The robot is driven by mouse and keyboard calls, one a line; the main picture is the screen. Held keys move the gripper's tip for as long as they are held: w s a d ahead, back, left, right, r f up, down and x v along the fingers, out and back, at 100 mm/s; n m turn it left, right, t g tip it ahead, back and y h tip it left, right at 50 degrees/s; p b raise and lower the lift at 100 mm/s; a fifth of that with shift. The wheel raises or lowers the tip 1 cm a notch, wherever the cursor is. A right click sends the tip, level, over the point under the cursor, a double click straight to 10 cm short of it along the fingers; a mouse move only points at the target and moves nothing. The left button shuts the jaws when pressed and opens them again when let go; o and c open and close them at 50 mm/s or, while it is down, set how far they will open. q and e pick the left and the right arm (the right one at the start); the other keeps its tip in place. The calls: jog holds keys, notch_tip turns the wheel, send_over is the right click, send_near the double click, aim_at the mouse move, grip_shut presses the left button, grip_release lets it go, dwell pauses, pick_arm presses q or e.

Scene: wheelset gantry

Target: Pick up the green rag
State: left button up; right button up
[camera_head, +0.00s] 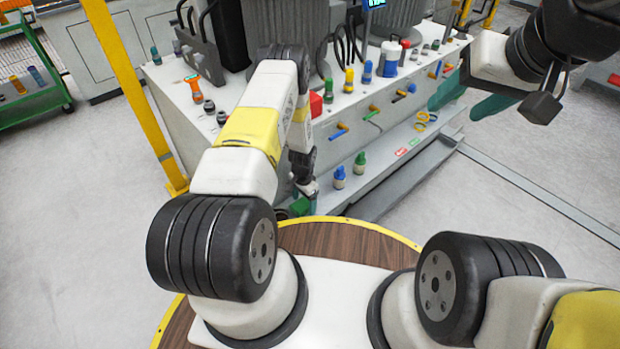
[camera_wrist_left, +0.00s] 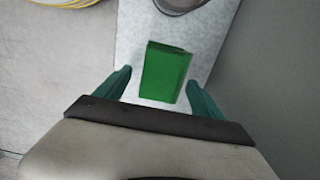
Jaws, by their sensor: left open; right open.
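The green rag (camera_wrist_left: 165,72) shows in the left wrist view as a bright green, block-like shape on a light grey surface. My left gripper (camera_wrist_left: 159,76) is open, with one teal finger on each side of the rag and gaps between them. In the head view a small green patch (camera_head: 300,206), seemingly the rag, shows at the lower end of my left arm, by the foot of the gantry. Whether the fingers are at the rag's height is hard to tell. My right gripper (camera_head: 456,110) is open and empty at the upper right.
The gantry's grey bench (camera_head: 350,110) carries several coloured caps and bottles, with coloured pegs on its side. Its lower ledge (camera_head: 385,170) holds blue and green bottles (camera_head: 360,163) near my left arm. A yellow post (camera_head: 140,95) stands left. The floor (camera_head: 535,155) at right is clear.

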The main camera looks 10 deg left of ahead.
aim_at(304, 205)
pick_arm(q)
jog(key=shift+f, duration=0.15)
jog(key=c, duration=1.6)
jog(key=shift+o, duration=0.2)
jog(key=shift+r, duration=0.8)
notch_tip(304, 205, up, 2)
jog(key=shift+s+r, duration=0.15)
jog(key=s+d+r, duration=0.1)
jog(key=s+d, duration=0.3)
jog(key=s, duration=1.1)
jog(key=shift+d+r, duration=0.1)
